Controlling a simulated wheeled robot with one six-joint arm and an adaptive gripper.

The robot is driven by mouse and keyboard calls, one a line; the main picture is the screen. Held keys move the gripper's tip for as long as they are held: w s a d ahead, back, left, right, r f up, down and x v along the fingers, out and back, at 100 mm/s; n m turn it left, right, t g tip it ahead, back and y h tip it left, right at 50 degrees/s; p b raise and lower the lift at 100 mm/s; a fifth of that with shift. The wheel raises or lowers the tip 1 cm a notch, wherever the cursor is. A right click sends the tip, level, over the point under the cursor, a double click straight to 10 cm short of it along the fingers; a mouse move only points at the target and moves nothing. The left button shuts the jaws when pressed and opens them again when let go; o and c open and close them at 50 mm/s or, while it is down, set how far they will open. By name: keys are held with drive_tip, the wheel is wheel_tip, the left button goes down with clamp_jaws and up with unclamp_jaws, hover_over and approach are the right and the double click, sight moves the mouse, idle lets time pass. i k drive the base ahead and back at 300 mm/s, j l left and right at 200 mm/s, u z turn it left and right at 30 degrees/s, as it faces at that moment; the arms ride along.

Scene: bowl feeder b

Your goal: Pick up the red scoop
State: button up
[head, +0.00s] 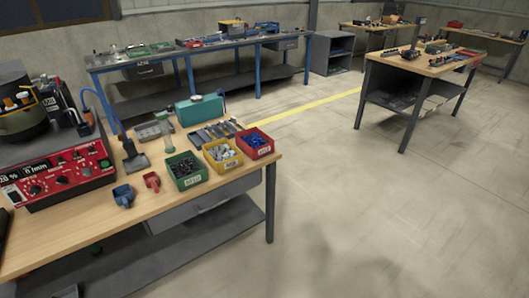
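The red scoop (152,181) lies on the wooden top of the near workbench (95,235), close to its front edge. It is small in the head view, and its exact shape is hard to make out. A blue scoop (124,195) lies just to its left, apart from it. A green bin (186,170) of dark parts stands just to its right. My gripper is not in view.
A yellow bin (222,155) and a red bin (254,143) continue the row rightward. A red control box (60,178) with a bowl feeder (22,118) stands left. A teal box (200,109) stands behind. The floor (350,220) right of the bench is clear.

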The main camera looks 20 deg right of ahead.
sight(151, 180)
drive_tip(key=i+j, duration=0.1)
drive_tip(key=i+z, duration=0.15)
drive_tip(key=z, duration=0.3)
drive_tip(key=i+j+z, duration=0.15)
drive_tip(key=z, duration=4.9)
drive_tip(key=u, duration=2.2)
